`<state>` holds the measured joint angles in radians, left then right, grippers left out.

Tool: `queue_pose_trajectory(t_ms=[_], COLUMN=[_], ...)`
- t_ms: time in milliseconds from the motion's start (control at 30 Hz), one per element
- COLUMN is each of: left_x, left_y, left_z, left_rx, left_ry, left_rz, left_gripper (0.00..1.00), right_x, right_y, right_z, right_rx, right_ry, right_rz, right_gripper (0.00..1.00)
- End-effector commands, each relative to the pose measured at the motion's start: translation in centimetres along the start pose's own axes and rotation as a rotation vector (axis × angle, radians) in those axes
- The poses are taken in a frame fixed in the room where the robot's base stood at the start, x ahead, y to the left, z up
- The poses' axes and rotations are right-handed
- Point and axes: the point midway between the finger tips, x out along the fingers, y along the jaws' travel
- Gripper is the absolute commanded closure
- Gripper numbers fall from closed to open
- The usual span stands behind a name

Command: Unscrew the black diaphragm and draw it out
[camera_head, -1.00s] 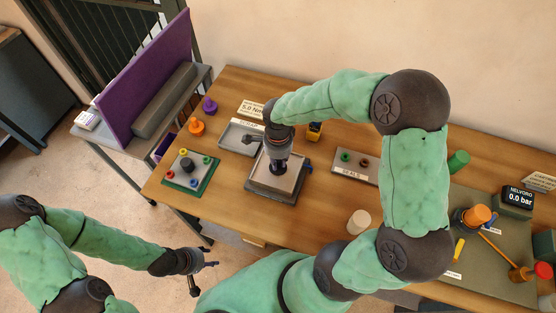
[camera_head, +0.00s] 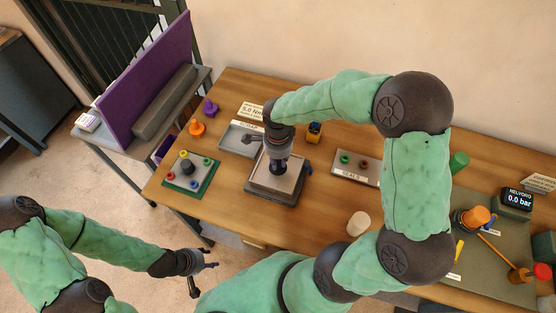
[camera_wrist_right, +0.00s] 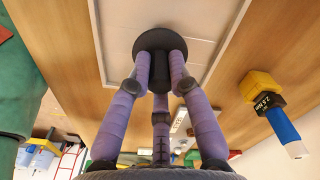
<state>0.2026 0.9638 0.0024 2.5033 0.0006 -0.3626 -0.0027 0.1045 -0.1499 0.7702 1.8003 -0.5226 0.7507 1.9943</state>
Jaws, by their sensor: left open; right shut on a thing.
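The black diaphragm (camera_wrist_right: 146,41) shows in the right wrist view as a dark round disc with a stem. My right gripper (camera_wrist_right: 160,66) is shut on it, its purple fingers on both sides of the stem. In the head view my right gripper (camera_head: 278,166) points down over the grey square fixture (camera_head: 285,196); the diaphragm is hard to make out there. Whether it touches the surface below cannot be told. My left gripper (camera_head: 203,275) is open and empty, low in front of the table and away from the fixture.
A grey tray (camera_head: 232,145) lies behind and left of the fixture. A green board (camera_head: 205,178) with coloured knobs is at the left. A seals board (camera_head: 345,171), a white cylinder (camera_head: 359,223) and a yellow-topped tool (camera_head: 314,130) stand around it. My right arm covers much of the table.

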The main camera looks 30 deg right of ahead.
Motion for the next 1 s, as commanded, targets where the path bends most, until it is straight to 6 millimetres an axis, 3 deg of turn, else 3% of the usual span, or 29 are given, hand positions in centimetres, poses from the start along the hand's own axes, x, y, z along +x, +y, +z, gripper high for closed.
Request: queue_pose_trajectory(t_ms=[800, 1000], left_x=[-2.1, -2.1], left_y=[0.7, 0.7], left_z=[0.1, 0.1], left_rx=[0.0, 0.0], left_ry=[0.0, 0.0], left_rz=[0.0, 0.0], left_gripper=[0.52, 0.52], right_x=[-3.9, -4.0], right_y=[0.0, 0.0], right_z=[0.0, 0.0], right_rx=[-0.001, -0.001], right_ry=[0.0, 0.0], right_rz=[-0.001, 0.0], right_gripper=[1.0, 1.0])
